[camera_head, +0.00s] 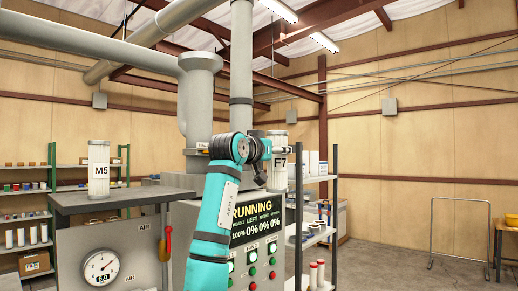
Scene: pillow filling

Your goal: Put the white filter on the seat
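A white pleated cylinder filter marked M5 (98,170) stands upright on the grey bench top (110,197) at the left. A second white cylinder marked F7 (279,172) is upright near the picture's middle, partly hidden behind my teal arm. My one visible arm rises from the bottom, left of centre, so I take it as the left; its gripper (260,174) shows small and dark beside the F7 cylinder. I cannot tell whether it touches that cylinder or whether its fingers are open. My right gripper is out of view. I cannot make out the seat.
Behind my arm stands a machine panel (258,240) reading RUNNING, with several buttons. A gauge (101,267) and a red-handled lever (167,245) are on the bench front. Shelves stand left (26,218) and right (316,236). Open floor lies at the right.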

